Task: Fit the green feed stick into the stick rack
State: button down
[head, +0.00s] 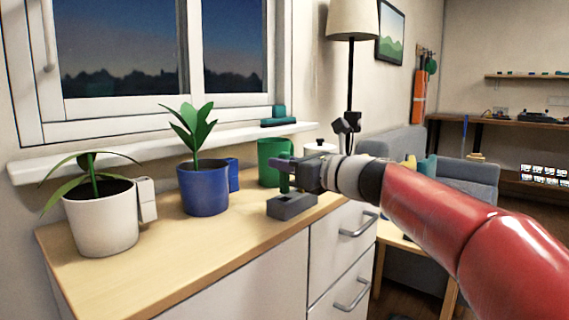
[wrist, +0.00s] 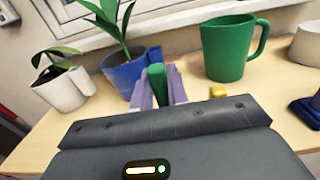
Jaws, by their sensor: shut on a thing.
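My gripper (head: 284,163) is shut on the green feed stick (head: 284,180), which stands about upright between the fingers. The stick's rounded top also shows between the pale purple fingers in the wrist view (wrist: 157,75). The stick rack (head: 296,207), a small dark grey block with a square opening in its top, sits near the front edge of the wooden counter. In the head view the stick's lower end is just above or behind the rack; I cannot tell whether it enters an opening. The rack is not recognisable in the wrist view.
A green mug (head: 268,150) stands close behind my gripper. A blue plant pot (head: 205,190) and a white plant pot (head: 103,220) stand to the left. A white lidded jar (head: 319,150) is at the back right. The counter's front left (head: 150,265) is clear.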

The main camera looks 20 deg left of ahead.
aim_at(285, 194)
jog(key=shift+f+b, duration=1.65)
jog(key=shift+f, duration=0.45)
jog(key=c, duration=1.3)
grip_release()
jog(key=shift+r, duration=0.1)
jog(key=v, duration=0.7)
jog(key=shift+s+d, duration=0.15)
jog(key=shift+d, duration=0.2)
